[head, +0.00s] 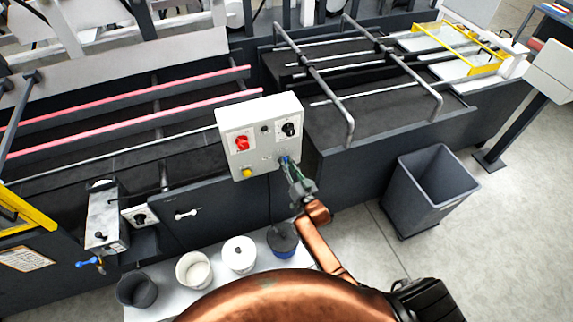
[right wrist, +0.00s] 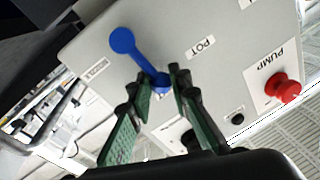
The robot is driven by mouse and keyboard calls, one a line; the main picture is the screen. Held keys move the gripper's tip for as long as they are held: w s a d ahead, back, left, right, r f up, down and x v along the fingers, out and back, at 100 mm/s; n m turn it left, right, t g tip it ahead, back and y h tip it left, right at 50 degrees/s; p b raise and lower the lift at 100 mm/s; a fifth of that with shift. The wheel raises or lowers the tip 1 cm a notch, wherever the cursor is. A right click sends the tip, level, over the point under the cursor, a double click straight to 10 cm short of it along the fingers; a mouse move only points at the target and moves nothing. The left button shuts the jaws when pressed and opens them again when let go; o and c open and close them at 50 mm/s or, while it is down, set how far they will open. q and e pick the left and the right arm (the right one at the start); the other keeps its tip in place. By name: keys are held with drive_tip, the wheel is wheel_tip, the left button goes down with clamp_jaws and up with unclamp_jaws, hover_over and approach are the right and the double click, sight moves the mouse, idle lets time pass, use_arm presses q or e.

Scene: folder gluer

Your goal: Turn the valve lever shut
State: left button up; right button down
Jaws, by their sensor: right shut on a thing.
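A blue lever (right wrist: 138,56) sits on the face of a light grey control box (head: 262,112), beside the label POT in the right wrist view. In the head view only a small blue bit of it (head: 284,160) shows at the box's lower right. My right gripper (head: 288,168) reaches up to the box face. In the right wrist view its fingers (right wrist: 160,88) stand on both sides of one end of the blue lever and are shut on it. Another blue handle (head: 85,264) is on a metal unit at the far left. My left gripper is not in view.
The box carries a red knob (head: 242,143), a black dial (head: 289,129) and a yellow button (head: 247,172). Several pots, including a white one (head: 239,254), stand on a bench below. A grey bin (head: 431,190) stands at right on open floor.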

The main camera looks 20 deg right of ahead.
drive_tip(key=shift+f+m, duration=0.15)
drive_tip(key=shift+m, duration=0.25)
drive_tip(key=shift+d, duration=0.1)
drive_tip(key=c, duration=2.1)
unclamp_jaws()
drive_tip(key=o, duration=0.3)
drive_tip(key=shift+o, duration=0.2)
drive_tip(key=s+d+f, duration=0.1)
drive_tip(key=s, duration=1.1)
drive_tip(key=shift+d, duration=0.2)
drive_tip(key=shift+f, duration=0.1)
